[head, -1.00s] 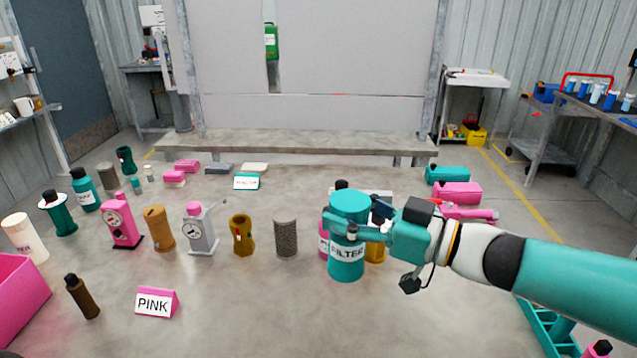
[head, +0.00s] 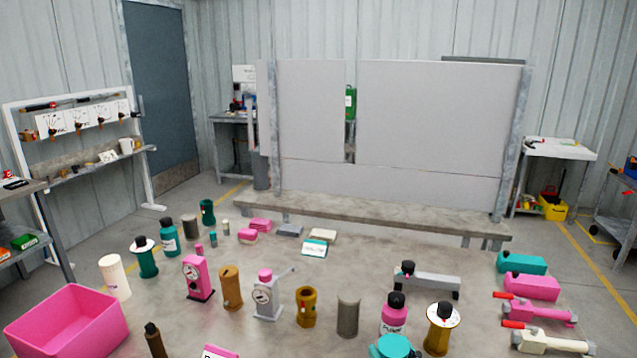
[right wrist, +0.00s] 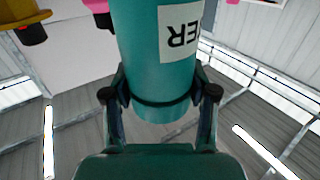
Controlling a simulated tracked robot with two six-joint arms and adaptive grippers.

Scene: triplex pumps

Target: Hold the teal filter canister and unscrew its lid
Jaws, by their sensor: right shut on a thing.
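The teal filter canister (right wrist: 160,50) fills the upper middle of the right wrist view, upside down there, with part of its white label (right wrist: 181,30) showing "ER". A dark seam runs around it near its lid end. My right gripper (right wrist: 160,93) is shut on it, one finger on each side near that seam. In the head view only the canister's teal top (head: 395,346) shows at the bottom edge; its body is out of frame. The lid appears to be on. My left gripper is in neither view.
A pink bottle (head: 395,314) and a yellow filter with a white disc (head: 441,328) stand close by the canister. A grey cylinder (head: 348,317) stands to the left. A pink bin (head: 66,325) is at the far left. Teal and pink blocks lie at the right.

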